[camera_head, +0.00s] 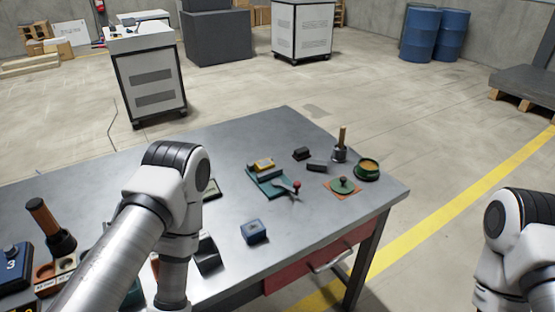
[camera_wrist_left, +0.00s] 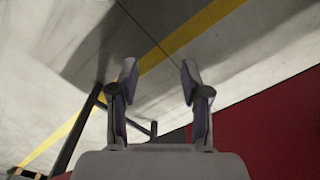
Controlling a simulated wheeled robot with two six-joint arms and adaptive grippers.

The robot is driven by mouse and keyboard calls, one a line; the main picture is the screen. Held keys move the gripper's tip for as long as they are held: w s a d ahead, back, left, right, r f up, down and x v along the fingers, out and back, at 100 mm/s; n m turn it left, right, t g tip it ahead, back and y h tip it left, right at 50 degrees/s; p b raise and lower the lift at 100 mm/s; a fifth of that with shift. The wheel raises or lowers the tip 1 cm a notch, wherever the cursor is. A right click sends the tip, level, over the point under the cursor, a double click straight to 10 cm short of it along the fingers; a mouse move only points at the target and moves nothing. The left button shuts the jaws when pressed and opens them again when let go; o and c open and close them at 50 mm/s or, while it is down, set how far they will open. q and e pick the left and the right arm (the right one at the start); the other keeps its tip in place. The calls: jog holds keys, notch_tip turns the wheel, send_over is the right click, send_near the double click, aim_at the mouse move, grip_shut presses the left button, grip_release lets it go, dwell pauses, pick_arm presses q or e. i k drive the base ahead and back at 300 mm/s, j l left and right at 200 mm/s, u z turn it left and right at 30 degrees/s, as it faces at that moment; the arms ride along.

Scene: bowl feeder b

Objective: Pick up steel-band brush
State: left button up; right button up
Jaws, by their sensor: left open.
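A brush with an upright wooden handle and a grey, metal-looking band (camera_head: 340,149) stands near the far right edge of the table in the head view. A second wooden-handled tool with a dark lower part (camera_head: 51,226) stands at the left of the table. My left gripper (camera_wrist_left: 159,80) is open and empty in the left wrist view, above the floor beside the table's red side. In the head view its fingers are hidden. The brush is not in the wrist view. My right arm shows at the right edge, its gripper out of frame.
The metal table (camera_head: 300,140) holds a green round pot (camera_head: 368,169), a green disc with a knob (camera_head: 343,186), a teal tray (camera_head: 262,184), dark blocks (camera_head: 302,153) and a blue box (camera_head: 254,231). A red drawer (camera_head: 310,270) is under the front edge.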

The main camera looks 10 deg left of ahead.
aim_at(342, 130)
jog(key=i+l+z, duration=0.55)
jog(key=z, duration=0.15)
jog(key=i+l+z, duration=0.45)
jog(key=i, duration=0.3)
jog(key=i+l+z, duration=0.25)
jog(key=i+u, duration=0.2)
jog(key=u, duration=0.2)
jog(key=i+u, duration=0.25)
jog(key=u, duration=0.2)
jog(key=i+l+u, duration=0.2)
jog(key=u, duration=0.2)
jog(key=i+l+u, duration=0.15)
jog(key=u, duration=0.3)
